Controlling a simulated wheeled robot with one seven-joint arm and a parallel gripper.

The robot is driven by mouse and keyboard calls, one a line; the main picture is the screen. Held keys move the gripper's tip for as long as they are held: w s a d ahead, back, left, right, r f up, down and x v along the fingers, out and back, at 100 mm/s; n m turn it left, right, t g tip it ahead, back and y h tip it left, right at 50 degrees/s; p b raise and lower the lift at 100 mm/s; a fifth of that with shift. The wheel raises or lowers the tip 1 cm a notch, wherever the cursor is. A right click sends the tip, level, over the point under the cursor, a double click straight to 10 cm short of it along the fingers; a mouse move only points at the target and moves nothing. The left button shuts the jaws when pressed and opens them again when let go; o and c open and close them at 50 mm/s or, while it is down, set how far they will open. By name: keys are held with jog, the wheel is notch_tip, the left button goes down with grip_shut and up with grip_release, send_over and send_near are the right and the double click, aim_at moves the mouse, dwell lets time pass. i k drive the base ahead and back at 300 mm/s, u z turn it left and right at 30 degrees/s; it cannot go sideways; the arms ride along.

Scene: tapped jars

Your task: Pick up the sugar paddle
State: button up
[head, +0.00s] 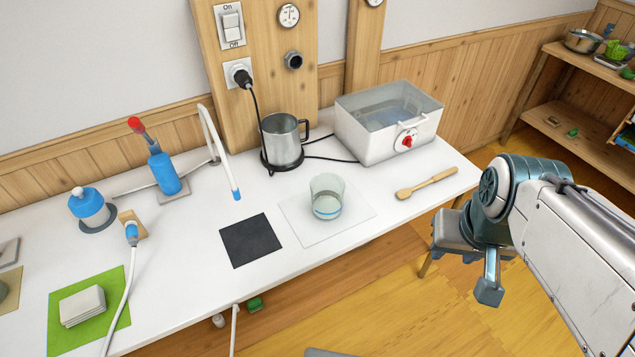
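The sugar paddle (428,184) is a light wooden spoon-like paddle. It lies flat on the right part of the white table, with its wider end toward the left and its handle toward the upper right. My gripper (470,275) hangs beyond the table's front edge, to the right of the paddle and nearer the camera. It is apart from the paddle.
A glass beaker (327,197) stands on a clear mat left of the paddle. A white water bath (388,125) with a red knob stands behind it. A metal jug (283,140) and a dark square (250,240) are farther left. Shelves (575,130) stand at the right.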

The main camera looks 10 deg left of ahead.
aim_at(402, 194)
jog(key=u, duration=0.6)
jog(key=i, duration=0.45)
jog(key=z, duration=0.95)
jog(key=k, duration=0.65)
jog(key=z, duration=0.9)
jog(key=i, duration=1.85)
jog(key=u, duration=0.9)
